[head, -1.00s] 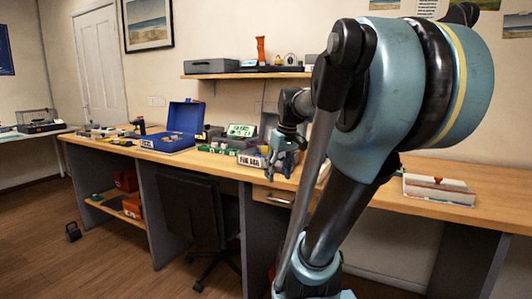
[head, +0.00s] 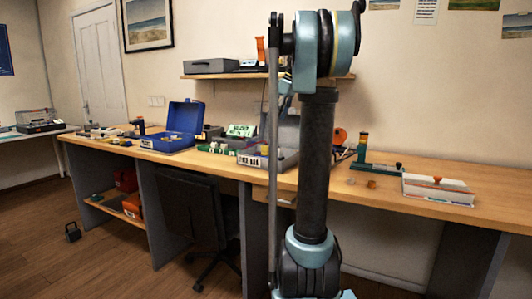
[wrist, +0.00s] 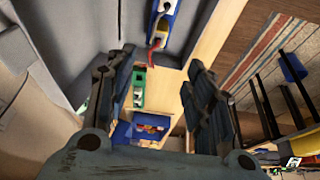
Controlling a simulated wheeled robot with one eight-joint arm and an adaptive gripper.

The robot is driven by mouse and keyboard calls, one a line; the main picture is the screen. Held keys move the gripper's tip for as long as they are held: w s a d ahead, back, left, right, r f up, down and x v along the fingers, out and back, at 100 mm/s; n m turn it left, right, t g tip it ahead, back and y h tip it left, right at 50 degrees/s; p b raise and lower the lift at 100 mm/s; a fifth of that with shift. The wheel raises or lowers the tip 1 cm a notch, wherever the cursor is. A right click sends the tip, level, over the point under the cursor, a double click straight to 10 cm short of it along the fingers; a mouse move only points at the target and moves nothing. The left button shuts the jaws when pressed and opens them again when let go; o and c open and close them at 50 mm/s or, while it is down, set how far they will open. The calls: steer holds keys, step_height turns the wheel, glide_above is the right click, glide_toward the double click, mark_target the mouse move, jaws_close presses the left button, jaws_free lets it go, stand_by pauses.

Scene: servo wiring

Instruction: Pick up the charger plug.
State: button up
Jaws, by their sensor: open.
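I cannot make out the charger plug for certain in either view. My gripper (wrist: 160,72) shows in the wrist view with its two dark fingers spread apart and nothing between the fingertips. Beyond the fingers lie a green box (wrist: 139,88) and a blue case (wrist: 124,132) with small coloured items. A blue and white object with a red part (wrist: 157,30) is at the top. In the head view my arm stands upright across the middle and hides the gripper and part of the workbench (head: 405,170).
An open blue case (head: 183,122) and a grey bin (head: 251,161) stand on the bench left of my arm. A green tool stand (head: 363,150) and a white box with an orange knob (head: 438,190) are to the right. A wall shelf (head: 215,76) hangs above; a dark chair (head: 190,210) stands below.

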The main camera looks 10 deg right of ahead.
glide_toward(266, 146)
steer(key=x, duration=0.2)
steer(key=w+x, duration=0.1)
steer(key=x, duration=0.2)
steer(key=shift+w, duration=0.1)
steer(key=shift+x, duration=2.75)
steer(key=shift+d, duration=0.1)
steer(key=shift+c, duration=0.5)
jaws_close()
